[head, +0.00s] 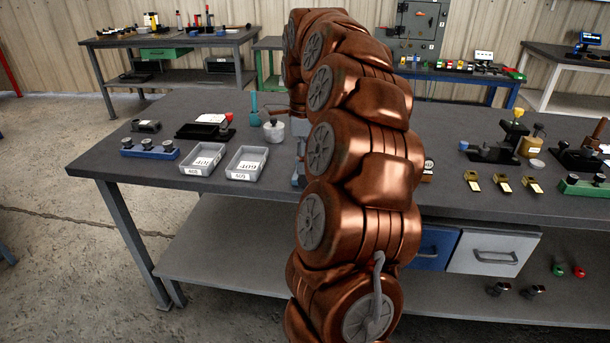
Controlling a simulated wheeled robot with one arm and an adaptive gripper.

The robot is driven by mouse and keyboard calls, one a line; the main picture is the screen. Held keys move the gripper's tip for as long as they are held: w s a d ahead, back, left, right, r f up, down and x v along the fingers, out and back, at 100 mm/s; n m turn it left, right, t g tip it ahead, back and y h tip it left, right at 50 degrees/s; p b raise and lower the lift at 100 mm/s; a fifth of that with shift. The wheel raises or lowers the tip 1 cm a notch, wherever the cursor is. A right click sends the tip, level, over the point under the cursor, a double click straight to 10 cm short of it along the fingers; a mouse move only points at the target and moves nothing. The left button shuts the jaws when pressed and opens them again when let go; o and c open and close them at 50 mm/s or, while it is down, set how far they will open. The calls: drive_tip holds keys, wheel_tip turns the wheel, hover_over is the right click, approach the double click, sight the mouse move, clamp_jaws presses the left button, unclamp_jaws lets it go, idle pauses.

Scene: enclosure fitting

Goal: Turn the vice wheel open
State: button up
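My copper-coloured arm rises through the middle of the head view and hides the centre of the grey workbench (455,140). My gripper is hidden behind the arm, so its fingers do not show. A small blue-grey part (298,177) peeks out at the left edge of the arm, near the bench's front; I cannot tell whether it belongs to the vice. No vice wheel can be made out.
Two labelled grey trays (204,159) (247,163), a blue block with black knobs (150,149) and a round grey pot (274,130) stand left of the arm. Brass pieces (502,184) and a green block (586,186) lie right. Drawers (495,251) hang below.

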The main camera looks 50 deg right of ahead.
drive_tip(key=shift+f, duration=2.45)
clamp_jaws()
